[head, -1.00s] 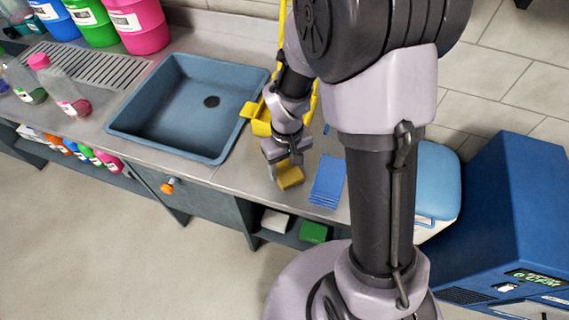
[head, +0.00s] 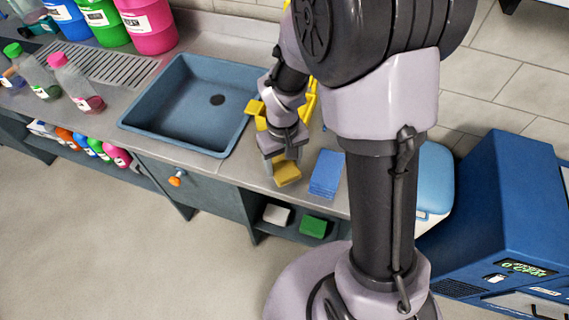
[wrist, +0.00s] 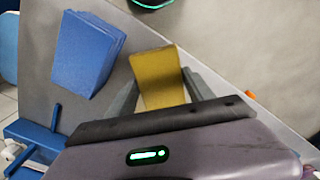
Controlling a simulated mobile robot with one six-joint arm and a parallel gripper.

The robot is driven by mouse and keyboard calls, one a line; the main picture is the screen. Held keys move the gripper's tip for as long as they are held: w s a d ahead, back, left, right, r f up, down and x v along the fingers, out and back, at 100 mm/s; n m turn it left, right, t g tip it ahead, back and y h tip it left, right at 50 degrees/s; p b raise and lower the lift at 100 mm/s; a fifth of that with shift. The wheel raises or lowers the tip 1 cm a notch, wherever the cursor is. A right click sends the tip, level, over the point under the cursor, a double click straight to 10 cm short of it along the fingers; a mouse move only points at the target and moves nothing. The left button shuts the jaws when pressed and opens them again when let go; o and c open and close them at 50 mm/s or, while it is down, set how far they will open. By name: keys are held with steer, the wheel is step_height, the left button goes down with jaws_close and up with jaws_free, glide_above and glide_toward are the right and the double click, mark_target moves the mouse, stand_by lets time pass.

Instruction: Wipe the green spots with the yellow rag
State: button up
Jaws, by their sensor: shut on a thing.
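The yellow rag (head: 287,174) is a folded block at the front edge of the counter, right of the sink. My gripper (head: 286,160) is shut on it from above. In the wrist view the rag (wrist: 160,78) sits between the two grey fingers of my gripper (wrist: 159,86). I cannot tell whether the rag touches the counter. I see no clear green spots on the counter; my arm hides part of it.
A stack of blue cloths (head: 327,173) lies right of the rag. A blue sink (head: 150,118) is to the left. A yellow container (head: 256,110) stands behind my gripper. Bottles (head: 75,85) stand far left. A green block (head: 313,227) sits on the lower shelf.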

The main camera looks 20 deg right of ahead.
mark_target(283, 164)
steer(key=shift+r+p, duration=1.2)
steer(key=shift+r, duration=0.5)
